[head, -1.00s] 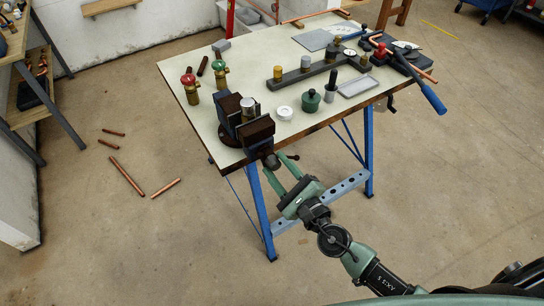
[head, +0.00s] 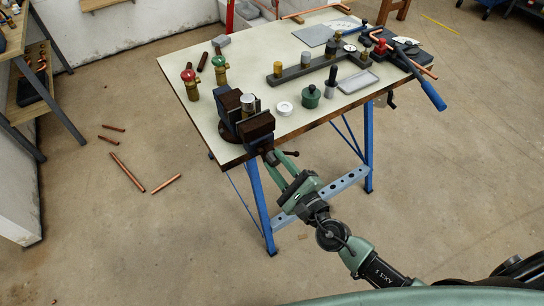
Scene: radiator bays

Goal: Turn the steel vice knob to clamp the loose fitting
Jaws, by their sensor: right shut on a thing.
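The dark vice (head: 229,107) is mounted at the near left corner of the workbench. A brassy, silver-topped fitting (head: 248,105) stands upright between its jaws; I cannot tell whether the jaws touch it. The steel vice knob (head: 267,150) is at the vice's near end, just off the bench edge, partly hidden by my fingers. My right gripper (head: 275,160) reaches up from below right and is shut on the knob. A short dark bar (head: 291,153) sticks out to the right beside the fingers. My left gripper is not in view.
The workbench (head: 310,125) holds red and green valves (head: 190,82), a white ring (head: 284,108), a green pot (head: 310,96), a dark manifold bar (head: 305,73), a grey tray (head: 358,82) and a blue-handled tool (head: 432,94). Copper pipes (head: 127,171) lie on the floor at left.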

